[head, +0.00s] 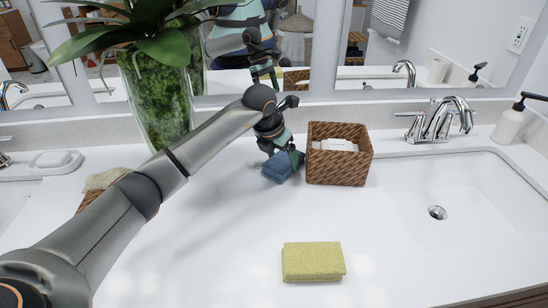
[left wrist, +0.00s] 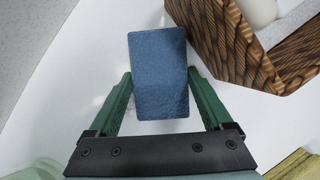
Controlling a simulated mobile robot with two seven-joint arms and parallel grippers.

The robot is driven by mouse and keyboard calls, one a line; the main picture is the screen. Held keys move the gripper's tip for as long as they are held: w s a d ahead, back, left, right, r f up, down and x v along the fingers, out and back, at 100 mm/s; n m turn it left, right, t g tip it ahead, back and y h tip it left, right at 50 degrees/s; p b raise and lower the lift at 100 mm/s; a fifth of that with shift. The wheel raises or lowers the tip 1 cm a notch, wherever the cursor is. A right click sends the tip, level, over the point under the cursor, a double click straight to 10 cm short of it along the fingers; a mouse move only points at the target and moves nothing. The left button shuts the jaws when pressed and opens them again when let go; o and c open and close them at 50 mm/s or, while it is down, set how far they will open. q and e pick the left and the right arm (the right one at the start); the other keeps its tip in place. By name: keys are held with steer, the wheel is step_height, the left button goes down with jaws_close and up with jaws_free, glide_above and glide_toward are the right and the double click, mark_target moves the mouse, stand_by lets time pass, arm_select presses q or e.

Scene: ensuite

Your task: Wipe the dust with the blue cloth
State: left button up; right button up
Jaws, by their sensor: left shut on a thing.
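The blue cloth (head: 279,168), a folded block, is on the white counter at the left side of the wicker basket. My left gripper (head: 291,158) is shut on it from above. In the left wrist view the cloth (left wrist: 159,72) sits between the two green fingers of the gripper (left wrist: 160,98). A small faint grey patch of dust (head: 255,165) shows on the counter just left of the cloth. Any dust under the cloth is hidden. My right gripper is not in view.
The wicker basket (head: 338,172) stands close to the cloth's right. A yellow sponge-like block (head: 313,262) lies nearer on the counter. A glass vase with a plant (head: 155,95) stands behind my left arm. The sink (head: 455,205) is right. The mirror bounds the back; the middle counter is clear.

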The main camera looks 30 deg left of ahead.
mark_target(270, 161)
arm_select(q)
steer(key=shift+d, duration=0.1)
steer(key=shift+s+a+p, duration=0.15)
steer(key=shift+s+a, duration=0.3)
steer(key=shift+a, duration=0.4)
steer(key=shift+s+a+p, duration=0.15)
steer(key=shift+s+a, duration=0.3)
steer(key=shift+a, duration=0.35)
steer(key=shift+s+a+f, duration=0.1)
steer(key=shift+s+a, duration=0.5)
steer(key=shift+a, duration=0.3)
steer(key=shift+s+a+f, duration=0.1)
steer(key=shift+s+a, duration=0.45)
steer(key=shift+a, duration=0.35)
steer(key=shift+s+a, duration=0.45)
steer(key=shift+a, duration=0.25)
steer(key=shift+s+a, duration=0.45)
steer(key=shift+a, duration=0.25)
steer(key=shift+r, duration=0.1)
step_height(270, 161, up, 6)
steer(key=p, duration=0.4)
steer(key=shift+w+r, duration=0.1)
steer(key=shift+w, duration=0.05)
